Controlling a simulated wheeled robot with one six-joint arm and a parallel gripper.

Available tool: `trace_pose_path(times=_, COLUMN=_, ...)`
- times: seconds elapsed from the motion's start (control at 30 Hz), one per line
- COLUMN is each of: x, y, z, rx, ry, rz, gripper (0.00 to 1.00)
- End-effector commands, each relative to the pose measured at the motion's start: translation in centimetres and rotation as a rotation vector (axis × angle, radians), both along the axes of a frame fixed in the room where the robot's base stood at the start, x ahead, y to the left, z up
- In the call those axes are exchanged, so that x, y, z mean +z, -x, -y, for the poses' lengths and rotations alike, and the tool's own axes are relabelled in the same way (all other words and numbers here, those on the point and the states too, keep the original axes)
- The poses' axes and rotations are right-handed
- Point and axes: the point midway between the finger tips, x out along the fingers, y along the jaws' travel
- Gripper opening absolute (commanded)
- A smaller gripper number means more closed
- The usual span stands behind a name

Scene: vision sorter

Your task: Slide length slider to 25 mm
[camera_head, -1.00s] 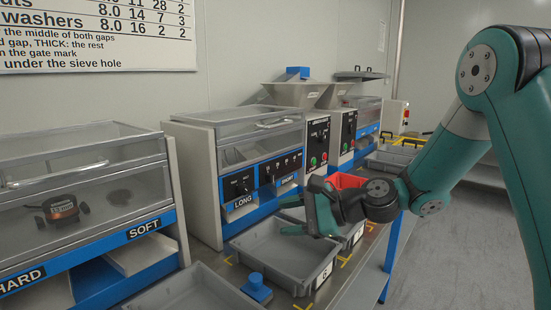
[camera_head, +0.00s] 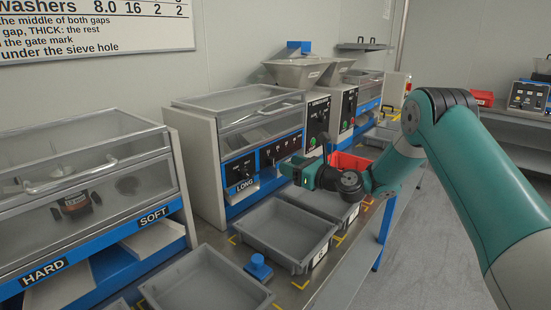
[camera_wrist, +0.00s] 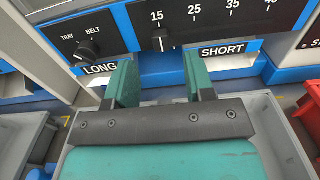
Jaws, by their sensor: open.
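In the wrist view the length slider (camera_wrist: 160,40) is a small upright grey handle on the black panel, standing just under the 15 mark of a scale with 15, 25, 35 and a partly cut-off higher mark. My gripper (camera_wrist: 159,60) is open, with its two green fingers apart and pointing at the panel. The handle shows between and beyond the fingertips; contact is not visible. In the head view my gripper (camera_head: 288,168) is close in front of the sorter's front panel (camera_head: 268,154), and hides part of it.
A TRAY/BELT knob (camera_wrist: 86,50) is left of the slider. LONG (camera_wrist: 101,69) and SHORT (camera_wrist: 222,50) labels mark chutes below. A grey tray (camera_head: 285,234) lies beneath my arm, and a red bin (camera_head: 350,163) is behind it. A blue knob-topped block (camera_head: 258,268) stands on the bench.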

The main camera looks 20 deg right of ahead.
Motion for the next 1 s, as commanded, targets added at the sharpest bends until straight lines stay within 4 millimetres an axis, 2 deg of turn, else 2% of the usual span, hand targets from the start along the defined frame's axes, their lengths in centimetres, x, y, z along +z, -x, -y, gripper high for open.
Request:
trace_pose_path(times=0.1, x=0.1, y=-2.0, z=-1.6, rx=0.003, ry=0.003, rz=0.003, gripper=0.49)
trace_pose_path(times=0.3, x=0.0, y=-4.2, z=-3.1, rx=0.001, ry=0.002, rz=0.001, gripper=0.49)
trace_pose_path(times=0.7, x=0.0, y=-4.9, z=-3.5, rx=-0.001, ry=0.001, rz=0.0, gripper=0.49)
trace_pose_path(times=0.73, x=0.0, y=-4.9, z=-3.5, rx=-0.001, ry=0.001, rz=0.0, gripper=0.47)
trace_pose_path(times=0.93, x=0.0, y=-4.9, z=-3.5, rx=0.0, ry=0.001, rz=0.0, gripper=0.01)
trace_pose_path(times=1.0, x=0.0, y=-4.9, z=-3.5, rx=0.0, ry=0.001, rz=-0.001, gripper=0.0)
